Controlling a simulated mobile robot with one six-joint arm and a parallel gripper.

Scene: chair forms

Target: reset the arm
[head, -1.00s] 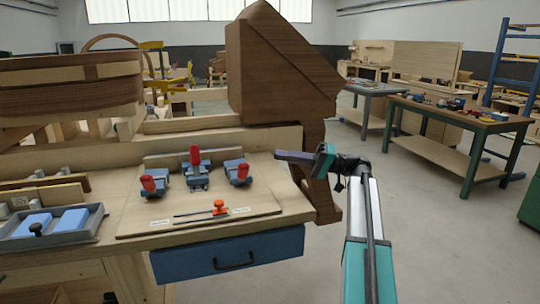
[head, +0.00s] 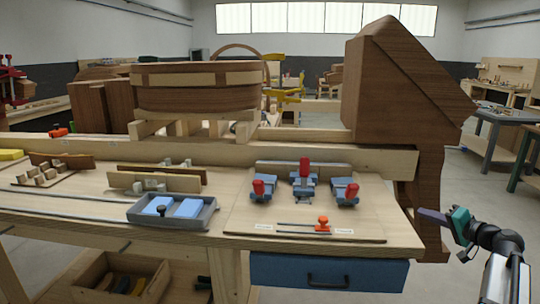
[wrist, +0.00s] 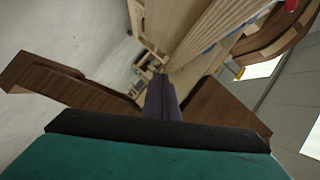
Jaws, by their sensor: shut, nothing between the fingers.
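My gripper (head: 434,217) is at the right of the head view, just off the right end of the workbench (head: 225,240). Its dark purple fingers are together with nothing between them, and they point left toward the bench end. In the wrist view the closed fingers (wrist: 162,98) show at the centre, above the teal and black gripper body. My arm enters from the lower right corner of the head view.
Near my gripper stands a large dark wooden form (head: 405,95) with a leg at the bench end. Three blue clamps with red handles (head: 303,180) sit on a board. A grey tray (head: 172,221) holds blue blocks. A blue drawer (head: 328,274) hangs below. Open floor lies right.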

